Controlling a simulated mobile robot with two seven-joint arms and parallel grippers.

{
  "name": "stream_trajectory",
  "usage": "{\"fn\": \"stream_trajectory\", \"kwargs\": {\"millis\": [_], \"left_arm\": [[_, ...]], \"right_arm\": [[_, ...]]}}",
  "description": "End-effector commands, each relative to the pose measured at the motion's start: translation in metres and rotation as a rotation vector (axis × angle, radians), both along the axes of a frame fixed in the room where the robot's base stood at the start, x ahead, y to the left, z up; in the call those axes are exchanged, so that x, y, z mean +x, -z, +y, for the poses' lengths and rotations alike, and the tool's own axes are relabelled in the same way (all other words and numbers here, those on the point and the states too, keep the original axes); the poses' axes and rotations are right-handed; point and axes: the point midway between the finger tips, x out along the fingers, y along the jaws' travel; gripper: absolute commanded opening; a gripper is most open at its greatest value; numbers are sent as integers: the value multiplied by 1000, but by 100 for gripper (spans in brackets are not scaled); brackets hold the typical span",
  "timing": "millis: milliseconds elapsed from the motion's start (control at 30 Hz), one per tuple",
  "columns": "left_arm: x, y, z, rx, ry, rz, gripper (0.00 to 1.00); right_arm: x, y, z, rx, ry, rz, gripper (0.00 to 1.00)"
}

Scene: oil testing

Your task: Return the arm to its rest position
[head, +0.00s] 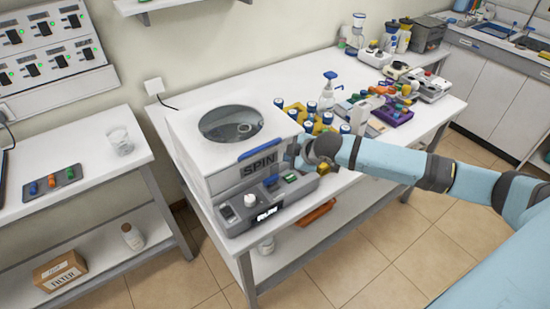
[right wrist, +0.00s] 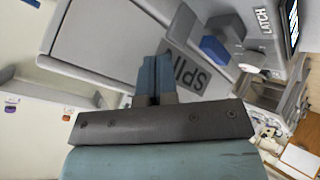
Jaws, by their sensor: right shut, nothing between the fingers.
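My right arm reaches in from the right in the head view. Its gripper (head: 296,154) is at the front right corner of the white centrifuge (head: 215,160), which is marked SPIN. In the right wrist view my right gripper (right wrist: 154,72) has its fingers together, with nothing between them, in front of the SPIN label (right wrist: 188,70). The centrifuge lid with its round window (head: 231,124) looks closed. Whether the fingers touch the centrifuge, I cannot tell. My left gripper is not in view.
The centrifuge stands on a white table (head: 300,85). Behind my right gripper are several blue-capped bottles in a yellow rack (head: 292,109), a pump bottle (head: 328,92) and a purple tray (head: 398,118). A side table (head: 90,160) on the left holds a beaker (head: 120,141). Open floor lies in front.

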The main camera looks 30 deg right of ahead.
Motion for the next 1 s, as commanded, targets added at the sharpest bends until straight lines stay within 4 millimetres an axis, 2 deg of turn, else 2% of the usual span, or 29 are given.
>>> {"fn": "stream_trajectory", "kwargs": {"millis": [233, 333, 467, 500, 633, 800, 1000], "left_arm": [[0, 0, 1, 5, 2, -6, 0], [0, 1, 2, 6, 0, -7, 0], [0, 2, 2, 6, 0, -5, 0], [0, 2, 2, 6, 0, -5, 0], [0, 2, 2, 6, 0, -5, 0], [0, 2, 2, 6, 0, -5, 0], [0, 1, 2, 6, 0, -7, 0]], "right_arm": [[-2, 1, 3, 3, -1, 3, 0], [-20, 12, 29, 32, -1, 34, 0], [-69, 29, 81, 99, 31, 107, 0], [-87, 32, 97, 123, 53, 133, 0], [-146, 35, 128, 195, 169, 222, 0], [-210, 30, 133, 250, 359, 327, 0], [-259, 25, 123, 276, 538, 414, 0]]}}
